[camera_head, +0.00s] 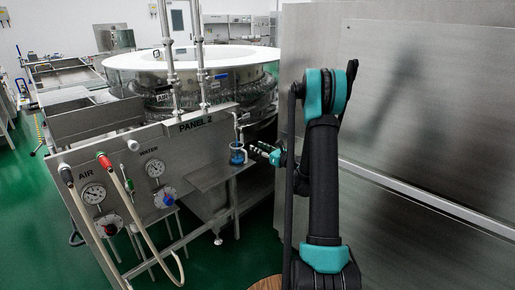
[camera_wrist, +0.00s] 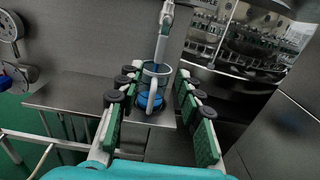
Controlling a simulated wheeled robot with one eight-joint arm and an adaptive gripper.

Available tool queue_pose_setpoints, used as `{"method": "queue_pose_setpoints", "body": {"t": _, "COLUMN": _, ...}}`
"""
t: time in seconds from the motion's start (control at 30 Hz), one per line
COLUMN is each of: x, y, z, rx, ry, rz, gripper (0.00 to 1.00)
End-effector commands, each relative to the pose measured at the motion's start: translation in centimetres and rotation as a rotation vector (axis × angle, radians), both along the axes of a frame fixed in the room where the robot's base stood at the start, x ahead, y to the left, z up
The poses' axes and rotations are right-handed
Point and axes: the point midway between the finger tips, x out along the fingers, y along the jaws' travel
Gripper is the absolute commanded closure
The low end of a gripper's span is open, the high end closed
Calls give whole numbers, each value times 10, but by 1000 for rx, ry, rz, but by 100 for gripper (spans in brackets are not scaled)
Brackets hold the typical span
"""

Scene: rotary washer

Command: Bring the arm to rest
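My gripper (camera_head: 262,149) is held out toward a small metal shelf at the washer's front panel. In the wrist view my gripper (camera_wrist: 157,76) is open, its two green-padded fingers spread apart with nothing shut between them. A clear cup with a blue lower part and a handle (camera_head: 237,154) stands upright on the shelf (camera_head: 205,180). In the wrist view the cup (camera_wrist: 151,100) appears between the fingers, toward their tips. The head view shows the fingertips just right of the cup, seemingly apart from it.
The round rotary washer (camera_head: 195,62) stands behind the panel (camera_head: 150,165), which carries AIR and WATER gauges, valves and hoses. A thin nozzle pipe (camera_wrist: 165,30) rises behind the cup. A large steel wall (camera_head: 425,110) stands close to my arm's right. Green floor is open at lower left.

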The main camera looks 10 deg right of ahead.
Motion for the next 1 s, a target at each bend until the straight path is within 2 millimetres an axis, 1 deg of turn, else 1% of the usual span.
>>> {"method": "queue_pose_setpoints", "body": {"t": 0.17, "x": -3, "y": 4, "z": 2, "rx": -29, "ry": -5, "rz": 7, "gripper": 64}}
{"method": "queue_pose_setpoints", "body": {"t": 0.27, "x": -15, "y": 15, "z": 7, "rx": -131, "ry": -25, "rz": 31, "gripper": 64}}
{"method": "queue_pose_setpoints", "body": {"t": 0.37, "x": -35, "y": 32, "z": 12, "rx": -303, "ry": -62, "rz": 76, "gripper": 64}}
{"method": "queue_pose_setpoints", "body": {"t": 0.47, "x": -63, "y": 49, "z": 14, "rx": -508, "ry": -110, "rz": 140, "gripper": 64}}
{"method": "queue_pose_setpoints", "body": {"t": 0.5, "x": -75, "y": 54, "z": 14, "rx": -590, "ry": -130, "rz": 170, "gripper": 64}}
{"method": "queue_pose_setpoints", "body": {"t": 0.57, "x": -93, "y": 61, "z": 14, "rx": -711, "ry": -162, "rz": 215, "gripper": 64}}
{"method": "queue_pose_setpoints", "body": {"t": 0.6, "x": -106, "y": 65, "z": 13, "rx": -790, "ry": -182, "rz": 248, "gripper": 64}}
{"method": "queue_pose_setpoints", "body": {"t": 0.67, "x": -125, "y": 70, "z": 11, "rx": -906, "ry": -215, "rz": 302, "gripper": 64}}
{"method": "queue_pose_setpoints", "body": {"t": 0.7, "x": -139, "y": 72, "z": 10, "rx": -983, "ry": -238, "rz": 337, "gripper": 64}}
{"method": "queue_pose_setpoints", "body": {"t": 0.77, "x": -160, "y": 75, "z": 7, "rx": -1095, "ry": -271, "rz": 397, "gripper": 64}}
{"method": "queue_pose_setpoints", "body": {"t": 0.83, "x": -185, "y": 76, "z": 3, "rx": -1223, "ry": -313, "rz": 470, "gripper": 64}}
{"method": "queue_pose_setpoints", "body": {"t": 0.97, "x": -233, "y": 73, "z": -7, "rx": -1450, "ry": -391, "rz": 621, "gripper": 64}}
{"method": "queue_pose_setpoints", "body": {"t": 1.0, "x": -248, "y": 71, "z": -11, "rx": -1518, "ry": -415, "rz": 671, "gripper": 64}}
